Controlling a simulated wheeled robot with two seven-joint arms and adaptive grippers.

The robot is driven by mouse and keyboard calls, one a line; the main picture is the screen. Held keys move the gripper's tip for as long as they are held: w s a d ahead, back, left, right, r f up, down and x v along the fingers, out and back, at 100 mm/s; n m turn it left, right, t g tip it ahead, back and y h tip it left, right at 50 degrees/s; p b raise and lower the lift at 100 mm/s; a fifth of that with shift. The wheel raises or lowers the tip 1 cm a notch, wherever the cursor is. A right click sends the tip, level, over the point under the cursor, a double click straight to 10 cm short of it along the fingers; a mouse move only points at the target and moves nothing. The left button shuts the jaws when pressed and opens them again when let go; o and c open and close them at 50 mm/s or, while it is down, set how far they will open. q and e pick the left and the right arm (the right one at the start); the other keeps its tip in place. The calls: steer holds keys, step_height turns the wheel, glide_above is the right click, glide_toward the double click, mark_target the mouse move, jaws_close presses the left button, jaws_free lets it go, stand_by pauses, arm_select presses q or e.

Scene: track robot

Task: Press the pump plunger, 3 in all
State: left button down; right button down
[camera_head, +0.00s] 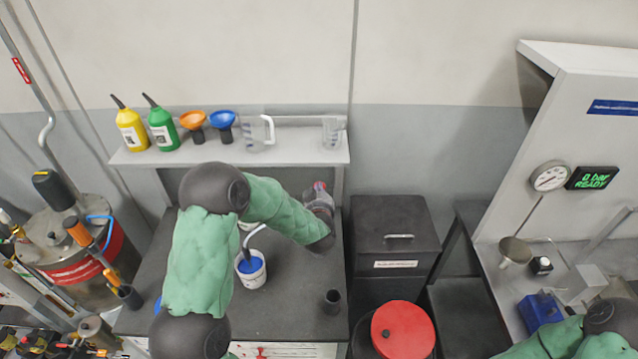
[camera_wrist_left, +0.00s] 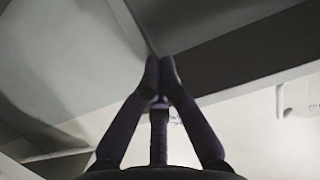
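I cannot make out the pump plunger itself. A curved pale spout (camera_head: 254,235) bends down to a white bucket (camera_head: 252,280) with blue contents on the dark bench; its other end passes behind my left arm. My left gripper (camera_head: 320,190) is at the bench's back right, just below the wall shelf, with its wrist hiding what is beneath. In the left wrist view its two fingers (camera_wrist_left: 163,72) come together at the tips, and it looks shut. A small reddish patch shows at the gripper in the head view. My right gripper is not in view.
The shelf (camera_head: 186,160) holds yellow and green bottles, two funnels and clear jugs. A dark lidded box (camera_head: 395,225) and a red-lidded drum (camera_head: 403,332) stand right of the bench. A dial gauge (camera_head: 549,177) and a green READY display (camera_head: 592,178) are at the far right.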

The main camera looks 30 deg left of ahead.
arm_select(q)
steer(key=x, duration=1)
steer(key=shift+p, duration=0.4)
steer(key=shift+f, duration=1.95)
steer(key=shift+f, duration=0.1)
